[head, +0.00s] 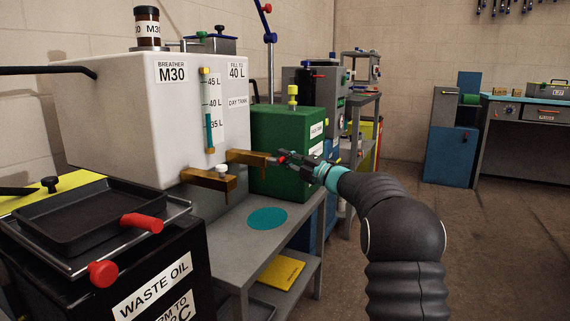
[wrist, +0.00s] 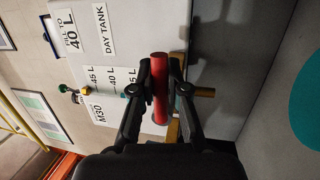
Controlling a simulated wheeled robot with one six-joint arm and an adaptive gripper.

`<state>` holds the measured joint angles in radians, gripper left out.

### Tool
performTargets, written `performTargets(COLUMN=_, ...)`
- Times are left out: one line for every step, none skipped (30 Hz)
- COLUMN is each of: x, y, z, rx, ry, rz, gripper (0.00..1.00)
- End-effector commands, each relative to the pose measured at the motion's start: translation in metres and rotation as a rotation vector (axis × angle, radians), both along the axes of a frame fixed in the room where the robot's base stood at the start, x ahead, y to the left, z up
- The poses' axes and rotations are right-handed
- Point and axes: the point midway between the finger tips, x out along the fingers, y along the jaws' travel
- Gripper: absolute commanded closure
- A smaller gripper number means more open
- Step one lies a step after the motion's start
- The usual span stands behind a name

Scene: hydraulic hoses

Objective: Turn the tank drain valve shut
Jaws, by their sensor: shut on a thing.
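The white day tank (head: 120,115) stands on a grey stand, with a sight gauge (head: 208,110) on its front. Two brass outlets stick out low on it: one at right (head: 246,157), one nearer (head: 210,180) with a pale knob. My gripper (head: 283,158) is at the outer end of the right outlet. In the wrist view, a red valve handle (wrist: 160,65) lies between my fingertips, and my gripper is shut on it. The handle runs up and down in that picture. Brass (wrist: 204,93) shows behind the fingers. The valve body is partly hidden by my fingers.
A green tank (head: 275,130) stands close behind my gripper. A teal disc (head: 268,218) lies on the grey stand below the outlets. A black waste oil bin (head: 150,270) with a tray and red handles is at front left. Open floor (head: 490,230) lies at right.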

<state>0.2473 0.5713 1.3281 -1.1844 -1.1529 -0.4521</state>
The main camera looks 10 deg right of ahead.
Motion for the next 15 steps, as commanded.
performTargets(x=0.0, y=-0.0003, z=0.0008, rx=-0.001, ry=-0.001, rz=0.0, gripper=1.0)
performTargets(x=0.0, y=-0.0003, z=0.0008, rx=-0.001, ry=-0.001, rz=0.0, gripper=1.0)
performTargets(x=0.0, y=-0.0003, z=0.0008, rx=-0.001, ry=-0.001, rz=0.0, gripper=1.0)
performTargets(x=0.0, y=-0.0003, z=0.0008, rx=-0.001, ry=-0.001, rz=0.0, gripper=1.0)
performTargets(x=0.0, y=-0.0003, z=0.0009, rx=-0.001, ry=-0.001, rz=0.0, gripper=0.84)
performTargets(x=0.0, y=-0.0003, z=0.0009, rx=0.0, ry=-0.001, rz=0.0, gripper=0.74)
performTargets(x=0.0, y=-0.0003, z=0.0009, rx=0.0, ry=-0.001, rz=0.0, gripper=0.66)
performTargets(x=0.0, y=-0.0003, z=0.0009, rx=0.001, ry=-0.001, rz=0.0, gripper=0.6)
performTargets(x=0.0, y=-0.0002, z=0.0008, rx=0.001, ry=-0.001, rz=0.0, gripper=0.6)
performTargets(x=0.0, y=-0.0002, z=0.0008, rx=0.001, ry=-0.001, rz=0.0, gripper=0.6)
performTargets(x=-0.0001, y=-0.0001, z=0.0007, rx=0.0, ry=0.0, rz=0.0, gripper=0.6)
performTargets(x=0.0, y=0.0, z=0.0006, rx=0.0, ry=0.0, rz=0.0, gripper=0.6)
performTargets(x=-0.0001, y=0.0001, z=0.0006, rx=0.0, ry=0.0, rz=0.0, gripper=0.6)
performTargets(x=-0.0001, y=0.0001, z=0.0006, rx=0.001, ry=0.001, rz=0.0, gripper=0.6)
performTargets(x=-0.0001, y=0.0002, z=0.0005, rx=0.001, ry=0.001, rz=0.0, gripper=0.6)
